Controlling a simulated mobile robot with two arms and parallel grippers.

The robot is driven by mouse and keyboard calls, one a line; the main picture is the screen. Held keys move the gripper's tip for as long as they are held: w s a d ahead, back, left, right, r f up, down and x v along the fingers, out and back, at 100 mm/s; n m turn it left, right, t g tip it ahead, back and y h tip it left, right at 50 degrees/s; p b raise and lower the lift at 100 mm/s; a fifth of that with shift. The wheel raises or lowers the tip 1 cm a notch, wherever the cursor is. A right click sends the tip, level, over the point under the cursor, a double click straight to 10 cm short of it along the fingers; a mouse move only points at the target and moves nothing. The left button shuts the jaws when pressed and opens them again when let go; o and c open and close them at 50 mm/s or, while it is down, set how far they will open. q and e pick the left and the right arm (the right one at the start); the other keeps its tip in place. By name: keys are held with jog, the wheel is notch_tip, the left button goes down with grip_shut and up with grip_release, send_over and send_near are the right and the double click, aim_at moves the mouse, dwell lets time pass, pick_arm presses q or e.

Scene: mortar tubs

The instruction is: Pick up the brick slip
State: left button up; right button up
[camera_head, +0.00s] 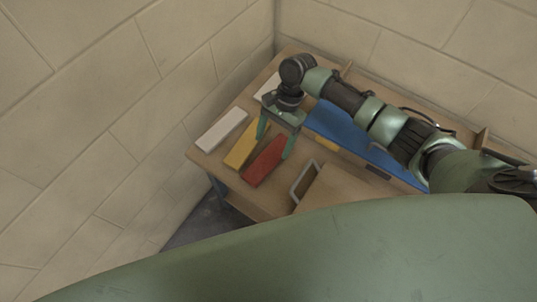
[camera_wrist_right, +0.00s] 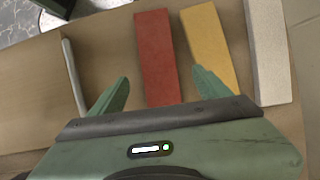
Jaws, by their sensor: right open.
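A red brick slip (camera_head: 265,162) lies flat on the wooden table, and it also shows in the right wrist view (camera_wrist_right: 157,50). My right gripper (camera_head: 275,139) is open and empty, pointing down over the table. In the right wrist view its fingertips (camera_wrist_right: 161,84) stand on either side of the red slip's near part, with the right fingertip overlapping the yellow bar. I cannot tell how high the fingertips are above it. My left gripper is not in view.
A yellow bar (camera_head: 244,149) and a pale bar (camera_head: 222,130) lie beside the red slip. Another pale piece (camera_head: 268,88) lies farther back. A blue surface (camera_head: 338,124) and a wooden board or box (camera_head: 335,188) with a grey handle (camera_head: 304,181) are to the right. Block walls (camera_head: 120,60) close the corner.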

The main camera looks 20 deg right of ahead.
aim_at(269, 157)
jog(key=x, duration=0.5)
jog(key=shift+d+f, duration=0.1)
jog(key=shift+d, duration=0.2)
jog(key=shift+a+f, duration=0.1)
jog(key=shift+f, duration=0.05)
jog(key=c, duration=1.7)
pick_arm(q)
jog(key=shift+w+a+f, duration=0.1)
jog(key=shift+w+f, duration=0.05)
